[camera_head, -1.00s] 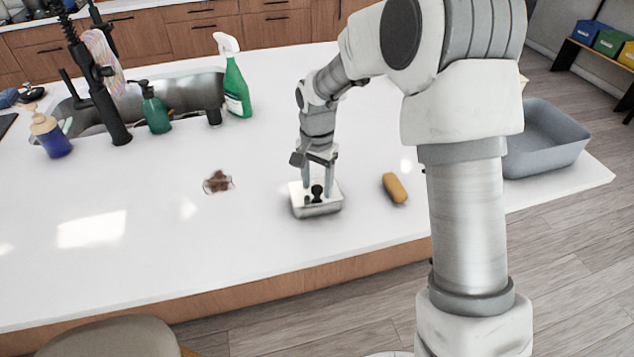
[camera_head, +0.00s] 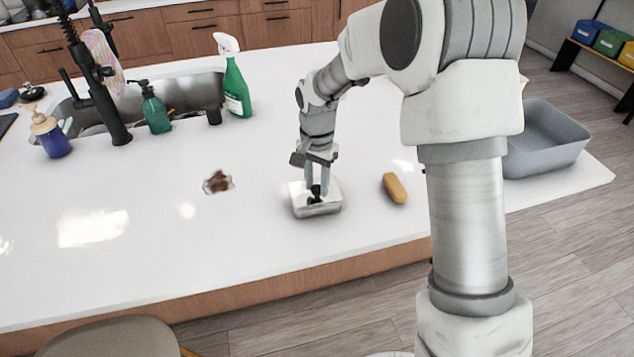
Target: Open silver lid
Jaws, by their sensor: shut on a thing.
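The silver lid (camera_head: 331,193) sits on a small silver box (camera_head: 317,210) on the white island top. A black knob (camera_head: 315,191) stands on the lid. My gripper (camera_head: 317,190) points straight down over the lid, with its two grey fingers closed on the black knob. The lid looks seated on the box; I cannot make out any gap between them.
The sink (camera_head: 185,92), a green spray bottle (camera_head: 236,88) and soap bottles are behind. A grey tub (camera_head: 545,140) stands at right. The front left counter is clear.

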